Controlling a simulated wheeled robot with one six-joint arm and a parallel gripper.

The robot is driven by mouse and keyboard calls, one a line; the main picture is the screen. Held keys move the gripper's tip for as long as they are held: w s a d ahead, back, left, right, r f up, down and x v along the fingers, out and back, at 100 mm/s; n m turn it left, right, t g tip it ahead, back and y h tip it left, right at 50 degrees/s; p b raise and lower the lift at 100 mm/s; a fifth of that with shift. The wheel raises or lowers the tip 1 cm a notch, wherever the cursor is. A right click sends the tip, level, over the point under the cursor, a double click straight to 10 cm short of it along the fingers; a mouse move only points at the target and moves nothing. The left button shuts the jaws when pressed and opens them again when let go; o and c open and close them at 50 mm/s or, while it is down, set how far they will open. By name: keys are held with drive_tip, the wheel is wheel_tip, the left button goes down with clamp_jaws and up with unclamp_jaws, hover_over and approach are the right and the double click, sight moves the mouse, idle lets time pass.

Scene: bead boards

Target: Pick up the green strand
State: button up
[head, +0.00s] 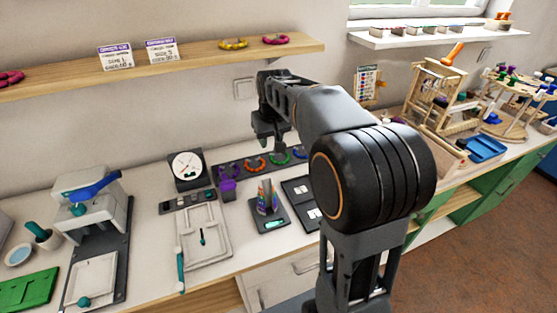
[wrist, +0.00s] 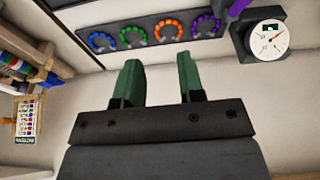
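The green strand (wrist: 132,36) is a curved row of beads on a dark board (wrist: 150,32) at the top of the wrist view. It lies between the blue strand (wrist: 103,41) and the orange strand (wrist: 168,29). In the head view the green strand (head: 280,157) is at the back of the bench, partly hidden by my arm. My gripper (wrist: 158,72) has two dark green fingers spread apart with nothing between them. The fingers are apart from the strand. In the head view my gripper (head: 268,143) hangs over the back of the bench, near the strand board.
A purple strand (wrist: 205,26) lies on the same board. A round dial gauge (head: 188,166) stands left of it, and a purple holder (head: 228,184) stands in front. A cone of coloured bands (head: 267,197) stands nearer the front. A wooden shelf (head: 170,67) runs along the wall above.

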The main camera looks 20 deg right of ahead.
drive_tip(key=w+d+f, duration=0.3)
drive_tip(key=w+f, duration=0.1)
drive_tip(key=w, duration=0.4)
drive_tip(key=b, duration=0.1)
approach(273, 159)
drive_tip(key=f, duration=0.1)
drive_tip(key=w+f+g, duration=0.1)
drive_tip(key=shift+a+f, duration=0.1)
drive_tip(key=shift+f, duration=0.15)
drive_tip(key=shift+w+f, duration=0.2)
drive_tip(key=shift+f, duration=0.8)
drive_tip(key=shift+w+f, duration=0.2)
drive_tip(key=shift+f, duration=0.8)
drive_tip(key=shift+w+f, duration=0.2)
drive_tip(key=shift+f, duration=0.8)
drive_tip(key=shift+c, duration=0.4)
clamp_jaws()
